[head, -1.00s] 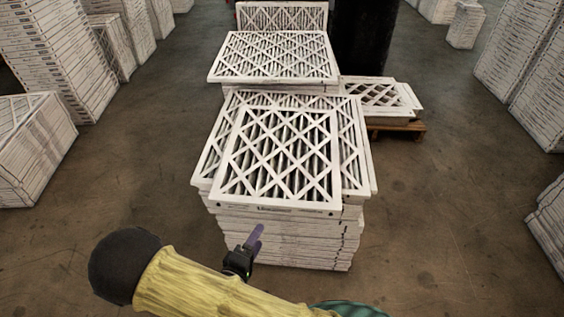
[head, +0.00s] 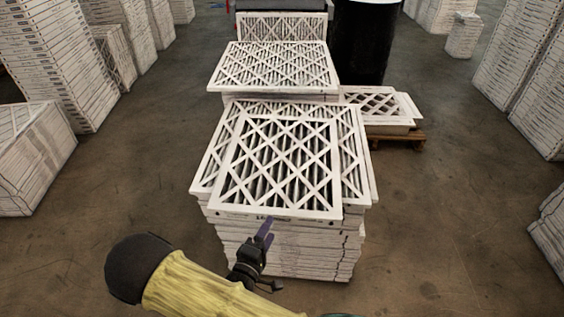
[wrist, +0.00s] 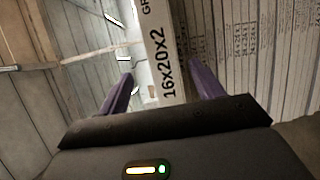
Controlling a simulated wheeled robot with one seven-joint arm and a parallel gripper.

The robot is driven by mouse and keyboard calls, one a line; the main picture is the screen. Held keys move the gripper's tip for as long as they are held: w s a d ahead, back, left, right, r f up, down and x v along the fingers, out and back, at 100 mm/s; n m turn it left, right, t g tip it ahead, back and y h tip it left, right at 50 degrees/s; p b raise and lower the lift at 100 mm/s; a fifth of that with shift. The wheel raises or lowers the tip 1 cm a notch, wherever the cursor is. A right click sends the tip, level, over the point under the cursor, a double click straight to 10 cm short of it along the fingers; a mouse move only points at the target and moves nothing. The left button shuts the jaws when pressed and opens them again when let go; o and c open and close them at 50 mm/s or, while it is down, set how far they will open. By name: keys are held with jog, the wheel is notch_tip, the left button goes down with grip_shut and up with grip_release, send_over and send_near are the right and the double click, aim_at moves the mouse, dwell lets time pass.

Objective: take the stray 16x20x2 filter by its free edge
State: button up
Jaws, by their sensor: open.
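The stray filter (head: 277,166) is a white-framed lattice panel lying flat on top of the nearest stack (head: 290,247). Its near edge sticks out a little over the stack's front. My gripper (head: 267,230) is open just in front of that near edge in the head view. In the wrist view, the filter's edge (wrist: 166,60), printed 16x20x2, shows between the two purple fingers of my gripper (wrist: 160,85). The fingers stand apart on either side of it. I cannot tell how deep the edge sits between them.
More filter stacks stand behind (head: 273,66) and a low pallet stack (head: 380,108) is at the right. A black drum (head: 361,45) stands at the back. Tall stacks (head: 52,62) line the left side. The floor (head: 440,220) to the right is clear.

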aim_at(279, 209)
jog(key=x, duration=0.4)
jog(key=shift+w+d, duration=0.1)
jog(key=shift+w, duration=0.15)
jog(key=shift+w, duration=0.1)
jog(key=x, duration=0.5)
jog(key=shift+w+a+f+b, duration=0.1)
jog(key=shift+a+f+b, duration=0.2)
jog(key=c, duration=1.2)
